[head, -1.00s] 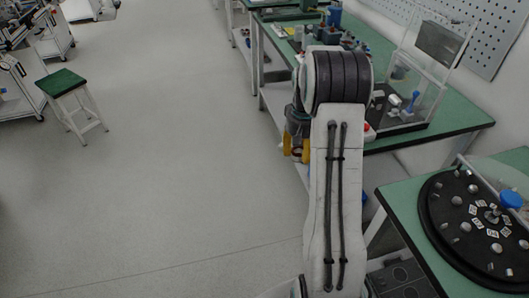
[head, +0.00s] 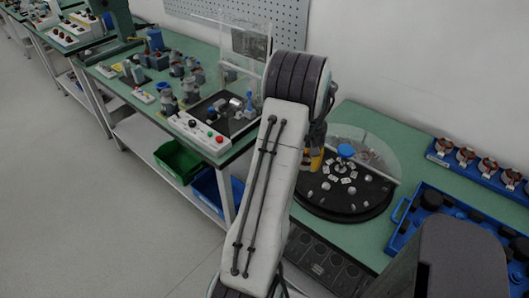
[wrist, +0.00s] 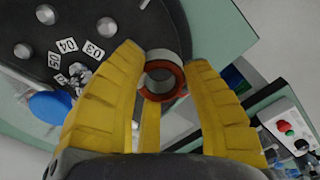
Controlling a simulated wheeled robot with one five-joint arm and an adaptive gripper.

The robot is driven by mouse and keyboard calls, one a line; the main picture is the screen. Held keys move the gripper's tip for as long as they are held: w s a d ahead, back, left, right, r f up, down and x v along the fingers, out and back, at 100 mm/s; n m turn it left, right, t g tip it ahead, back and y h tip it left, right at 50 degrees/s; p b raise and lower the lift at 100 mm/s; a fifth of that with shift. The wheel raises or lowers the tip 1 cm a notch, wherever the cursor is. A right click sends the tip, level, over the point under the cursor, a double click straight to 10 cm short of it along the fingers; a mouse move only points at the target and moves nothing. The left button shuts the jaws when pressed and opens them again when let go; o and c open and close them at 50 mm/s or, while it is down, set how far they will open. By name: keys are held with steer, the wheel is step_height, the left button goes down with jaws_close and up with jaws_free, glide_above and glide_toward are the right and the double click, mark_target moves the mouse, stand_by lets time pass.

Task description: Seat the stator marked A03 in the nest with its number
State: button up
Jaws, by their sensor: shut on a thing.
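My gripper (wrist: 168,85) is shut on a stator (wrist: 165,73), a ring with a grey outside and a copper-coloured end. No marking on it is readable. In the head view my yellow fingers (head: 314,160) are over the left part of a round black dial (head: 345,216), and the arm hides much of the gripper. In the wrist view the dial lies at upper left, with white labels 03 (wrist: 95,51), 04 and 05 near its hub. Round metal posts (wrist: 106,27) stand outside the labels. The stator is beyond the post by label 03, near the dial's edge.
A clear shield (head: 378,155) stands behind the dial, and a blue knob (head: 346,151) rises at its hub. A blue rack (head: 437,157) with several copper-wound parts and a blue tray (head: 408,213) are to the right. Another bench (head: 245,143) with a control box (head: 203,133) is at left.

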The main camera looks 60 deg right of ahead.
mark_target(327, 184)
steer(key=s+n, duration=0.1)
steer(key=s, duration=0.1)
steer(key=s+n, duration=0.2)
steer(key=s+r+n, duration=0.1)
steer(key=s+n, duration=0.1)
steer(key=shift+s+d+p, duration=0.25)
steer(key=shift+s+p, duration=0.05)
steer(key=shift+p, duration=0.1)
steer(key=n, duration=0.3)
steer(key=shift+s, duration=0.4)
steer(key=n, duration=0.6)
steer(key=shift+s+d, duration=0.1)
steer(key=shift+d, duration=0.05)
steer(key=shift+f, duration=0.1)
steer(key=shift+f, duration=0.1)
steer(key=shift+f+b, duration=1.55)
steer(key=shift+f, duration=0.7)
steer(key=shift+f+b, duration=1.1)
steer(key=shift+f, duration=0.25)
